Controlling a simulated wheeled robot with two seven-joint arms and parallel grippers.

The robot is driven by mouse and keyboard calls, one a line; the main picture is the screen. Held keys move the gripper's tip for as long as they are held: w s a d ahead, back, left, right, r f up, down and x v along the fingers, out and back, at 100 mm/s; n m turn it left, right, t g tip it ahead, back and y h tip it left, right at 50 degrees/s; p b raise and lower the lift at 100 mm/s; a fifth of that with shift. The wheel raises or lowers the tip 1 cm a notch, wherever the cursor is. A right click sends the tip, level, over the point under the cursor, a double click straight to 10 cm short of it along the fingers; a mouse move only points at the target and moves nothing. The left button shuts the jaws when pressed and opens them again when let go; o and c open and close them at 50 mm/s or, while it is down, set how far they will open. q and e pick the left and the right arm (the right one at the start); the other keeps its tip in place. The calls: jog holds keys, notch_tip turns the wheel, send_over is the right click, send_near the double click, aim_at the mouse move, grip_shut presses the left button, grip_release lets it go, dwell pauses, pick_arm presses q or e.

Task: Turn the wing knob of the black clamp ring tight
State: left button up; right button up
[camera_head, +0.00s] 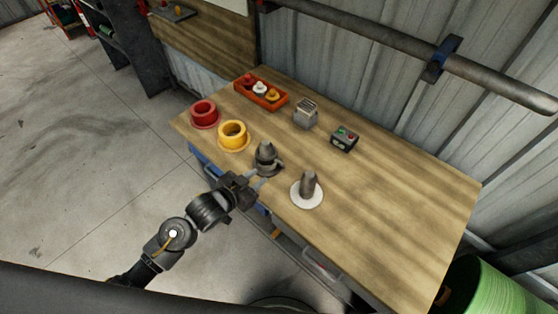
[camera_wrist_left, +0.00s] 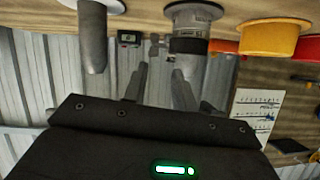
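The black clamp ring (camera_head: 264,168) sits around the lower part of a dark grey cone-topped post (camera_head: 266,151) near the table's front edge. In the left wrist view, which is upside down, a dark ring (camera_wrist_left: 188,45) shows on a pale grey cylinder (camera_wrist_left: 193,14). My right gripper is not in view.
A second grey post (camera_head: 308,183) stands on a white disc (camera_head: 306,201) to the right. An orange tray (camera_head: 274,103), a grey box (camera_head: 306,114) and a button box (camera_head: 344,139) stand behind. The table's right side is clear.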

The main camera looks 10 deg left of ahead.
aim_at(281, 164)
pick_arm(q)
jog(key=shift+n, duration=0.8)
jog(key=p+x, duration=0.1)
jog(key=x, duration=0.4)
jog(key=d+x, duration=0.1)
jog(key=x, duration=0.5)
jog(key=shift+s+r+p, duration=0.1)
jog(key=shift+r+p, duration=0.05)
jog(key=shift+p, duration=0.2)
